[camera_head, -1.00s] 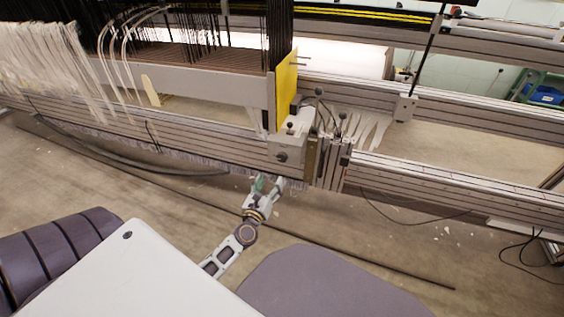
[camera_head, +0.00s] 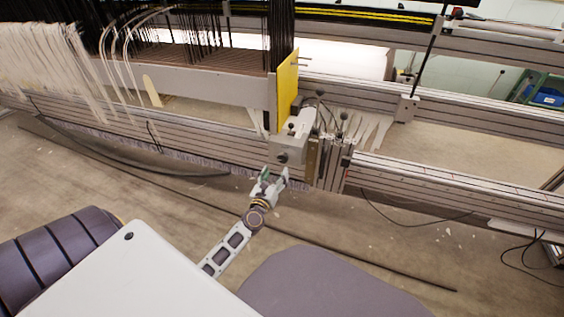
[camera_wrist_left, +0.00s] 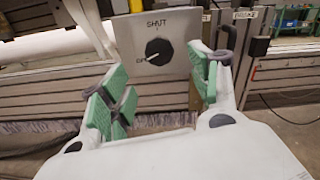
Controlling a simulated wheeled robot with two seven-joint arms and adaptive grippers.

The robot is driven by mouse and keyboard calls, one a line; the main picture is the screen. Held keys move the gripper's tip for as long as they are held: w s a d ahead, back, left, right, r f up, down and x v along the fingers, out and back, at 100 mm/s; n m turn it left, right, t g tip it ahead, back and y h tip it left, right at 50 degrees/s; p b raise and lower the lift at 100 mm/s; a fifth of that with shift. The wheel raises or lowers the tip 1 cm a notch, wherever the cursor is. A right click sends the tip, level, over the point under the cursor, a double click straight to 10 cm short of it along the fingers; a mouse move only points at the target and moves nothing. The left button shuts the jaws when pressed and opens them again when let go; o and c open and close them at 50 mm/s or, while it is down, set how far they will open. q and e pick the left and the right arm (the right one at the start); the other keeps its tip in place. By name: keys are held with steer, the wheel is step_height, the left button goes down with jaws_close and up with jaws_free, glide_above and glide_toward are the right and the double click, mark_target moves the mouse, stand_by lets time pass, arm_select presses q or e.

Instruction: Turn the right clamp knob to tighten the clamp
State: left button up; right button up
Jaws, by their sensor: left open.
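A dark round clamp knob (camera_wrist_left: 158,51) sits on a pale box front plate (camera_wrist_left: 180,30) marked SHUT above it, with another, hard-to-read label at its left. In the head view the knob (camera_head: 283,157) is small on the box at the beam. My left gripper (camera_wrist_left: 163,88) has green finger pads. It is open and empty, just in front of and below the knob, with the fingers spread to either side and apart from it. In the head view my left gripper (camera_head: 268,180) is just below the box. My right gripper is not in view.
A long slotted metal beam (camera_head: 440,184) runs behind the box. A black cable (camera_head: 410,222) hangs below. The floor in front is mostly open.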

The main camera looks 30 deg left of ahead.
mark_target(282, 160)
arm_select(q)
steer(key=shift+b+x, duration=0.3)
steer(key=shift+x, duration=3.95)
steer(key=c, duration=1)
